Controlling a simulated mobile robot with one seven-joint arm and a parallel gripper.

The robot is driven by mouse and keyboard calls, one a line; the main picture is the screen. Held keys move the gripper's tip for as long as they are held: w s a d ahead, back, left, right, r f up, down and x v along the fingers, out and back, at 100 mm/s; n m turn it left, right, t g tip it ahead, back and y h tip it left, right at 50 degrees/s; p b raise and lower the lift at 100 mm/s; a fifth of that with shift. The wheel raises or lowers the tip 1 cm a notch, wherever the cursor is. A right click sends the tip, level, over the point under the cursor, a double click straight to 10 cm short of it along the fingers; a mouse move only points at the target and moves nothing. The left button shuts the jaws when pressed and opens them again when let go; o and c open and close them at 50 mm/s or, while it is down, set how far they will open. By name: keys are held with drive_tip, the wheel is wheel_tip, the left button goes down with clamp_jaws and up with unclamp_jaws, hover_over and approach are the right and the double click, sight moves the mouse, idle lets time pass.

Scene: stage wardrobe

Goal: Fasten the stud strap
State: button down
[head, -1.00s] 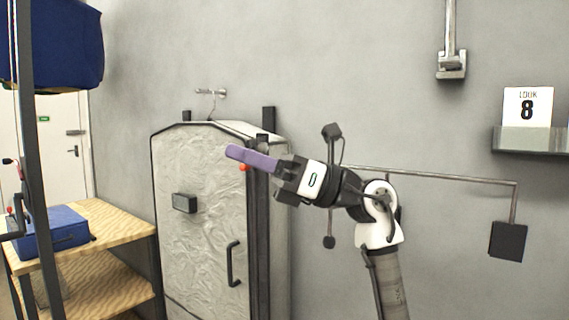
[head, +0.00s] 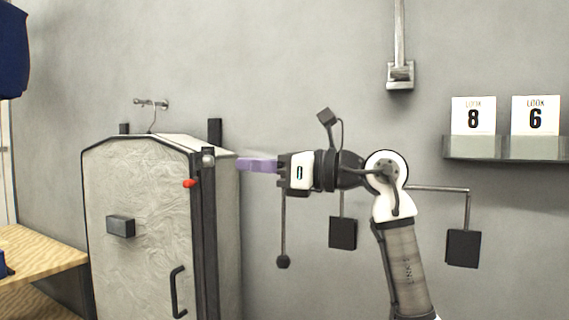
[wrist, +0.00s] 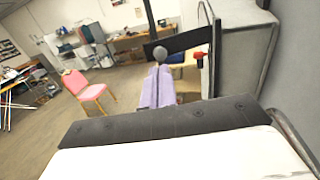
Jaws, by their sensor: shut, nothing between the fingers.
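A tall case (head: 135,215) with a crinkled pale front and dark edging stands against the wall in the head view. A round grey knob (head: 208,155) and a red knob (head: 190,183) sit at its upper right front corner. The wrist view shows the grey ball (wrist: 159,53) just beyond my fingertips, the red knob (wrist: 200,60) to its right, and a dark band (wrist: 195,40) that looks like the strap. My gripper (head: 241,164), with purple fingers, is shut and empty, pointing left beside the case's right side. I cannot tell whether it touches anything.
A wall ledge (head: 500,149) with two number cards is at the right. Dark plates on rods hang near my arm. The wrist view shows a pink chair (wrist: 86,92) on open floor.

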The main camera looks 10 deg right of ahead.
sight(210, 159)
drive_tip(key=x, duration=0.4)
drive_tip(key=shift+w+a+p, duration=0.1)
drive_tip(key=shift+a+p, duration=0.15)
drive_tip(key=shift+p, duration=0.05)
